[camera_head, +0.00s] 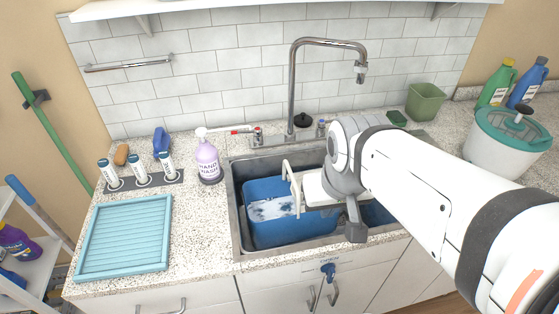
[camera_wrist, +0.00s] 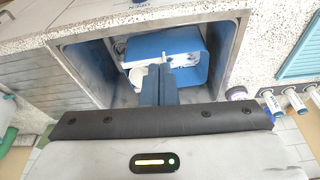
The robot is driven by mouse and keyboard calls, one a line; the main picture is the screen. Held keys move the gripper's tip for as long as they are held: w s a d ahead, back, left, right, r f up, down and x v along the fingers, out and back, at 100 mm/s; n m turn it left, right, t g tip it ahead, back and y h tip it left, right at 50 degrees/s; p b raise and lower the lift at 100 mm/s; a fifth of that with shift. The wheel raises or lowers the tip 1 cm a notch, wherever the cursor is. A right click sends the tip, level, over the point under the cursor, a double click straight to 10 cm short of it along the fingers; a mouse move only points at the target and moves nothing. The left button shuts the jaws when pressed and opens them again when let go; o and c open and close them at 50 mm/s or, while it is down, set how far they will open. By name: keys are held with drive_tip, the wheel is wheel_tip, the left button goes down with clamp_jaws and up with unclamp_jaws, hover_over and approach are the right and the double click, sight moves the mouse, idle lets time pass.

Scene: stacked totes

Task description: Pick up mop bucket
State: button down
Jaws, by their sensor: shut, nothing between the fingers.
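A blue mop bucket (camera_head: 265,190) sits in the sink, with whitish foamy water in it and a white upright handle (camera_head: 292,185) on its right side. In the wrist view the blue bucket (camera_wrist: 186,50) lies ahead and right of the fingers, with white parts at its left. My gripper (camera_wrist: 158,75) is shut and empty, its fingertips overlapping the white part in that view. Whether they touch it cannot be told. In the head view, my wrist is over the sink's right half and hides part of the bucket; the fingertips are not clear there.
The steel sink (camera_head: 241,240) closely surrounds the bucket. A tall faucet (camera_head: 292,90) rises behind it. A purple hand-wash bottle (camera_head: 207,160) and teal drying tray (camera_head: 125,238) stand left. A white bucket with teal lid (camera_head: 490,150) stands right.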

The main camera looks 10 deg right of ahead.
drive_tip(key=c, duration=2)
unclamp_jaws()
drive_tip(key=shift+c, duration=0.2)
drive_tip(key=o, duration=0.7)
drive_tip(key=shift+n, duration=0.3)
drive_tip(key=w+f, duration=0.1)
drive_tip(key=w, duration=0.3)
drive_tip(key=w+f+b, duration=0.1)
drive_tip(key=w, duration=0.3)
drive_tip(key=w+f, duration=0.1)
drive_tip(key=w, duration=0.4)
drive_tip(key=shift+a+f, duration=0.35)
drive_tip(key=shift+f, duration=0.05)
drive_tip(key=t+b, duration=0.1)
approach(292, 175)
drive_tip(key=shift+s+a+f, duration=0.1)
drive_tip(key=shift+s+f, duration=0.05)
drive_tip(key=shift+s, duration=0.1)
drive_tip(key=shift+x, duration=1.5)
drive_tip(key=x, duration=0.2)
drive_tip(key=p+x, duration=0.1)
drive_tip(key=x, duration=0.1)
drive_tip(key=shift+w+f, duration=0.2)
drive_tip(key=shift+w, duration=0.3)
drive_tip(key=shift+w+f, duration=0.1)
drive_tip(key=shift+f, duration=0.2)
drive_tip(key=shift+f+b, duration=0.25)
drive_tip(key=shift+b, duration=0.15)
